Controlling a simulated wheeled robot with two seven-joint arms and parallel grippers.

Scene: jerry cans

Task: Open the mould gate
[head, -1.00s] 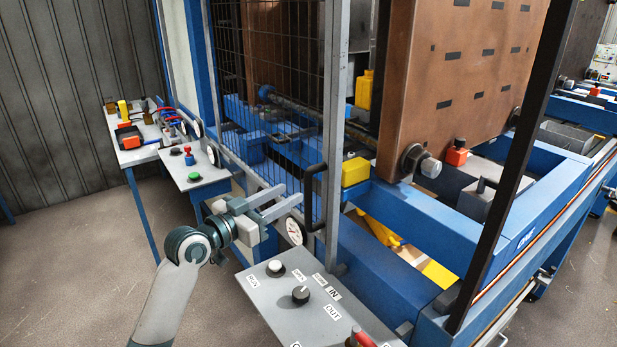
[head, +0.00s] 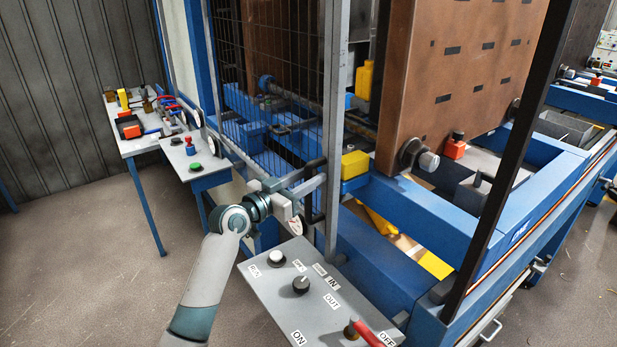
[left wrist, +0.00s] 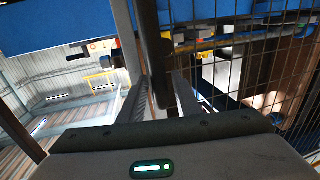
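The mould gate (head: 268,85) is a black wire mesh panel with a grey post on its right, standing across the near side of the blue machine. Its black handle (head: 311,200) is upright beside the post. My left gripper (head: 317,182) is at the handle, its two fingers apart and pointing right. In the left wrist view the dark handle bar (left wrist: 153,50) runs down between the spread fingers (left wrist: 158,98). I cannot tell whether either finger touches it. My right gripper is not in view.
A grey control panel (head: 258,302) with knobs and a red lever (head: 367,333) stands just below my left arm. A small table (head: 192,182) with green and red buttons and a longer workbench (head: 118,140) are at left. The floor at left is clear.

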